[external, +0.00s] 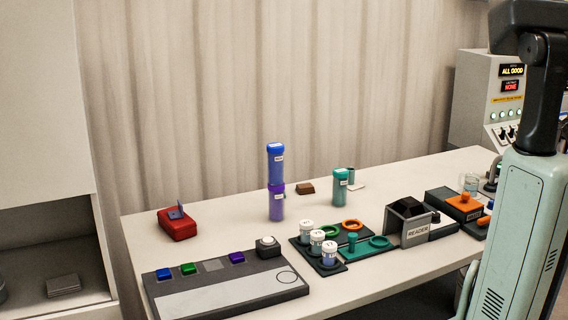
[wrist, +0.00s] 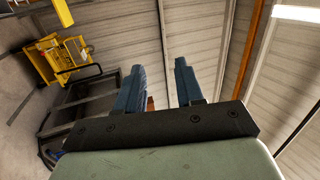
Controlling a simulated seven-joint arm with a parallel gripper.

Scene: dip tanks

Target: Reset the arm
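My gripper (wrist: 159,68) shows in the wrist view with its two dark blue fingers apart and nothing between them. Past the fingers are a ribbed ceiling and a wall, so it points away from the table. In the external view my arm stands upright at the right edge, to the right of the table. Its pale green link and black joint show there; my gripper is outside that picture.
The table (external: 225,240) holds a blue tube (external: 275,160) atop a purple tube (external: 277,205), a teal tube (external: 340,187), a red box (external: 178,225), white-capped vials (external: 317,241), a reader (external: 417,232) and a button panel (external: 230,292). A control cabinet (external: 480,100) reads "ALL GOOD" and "NONE".

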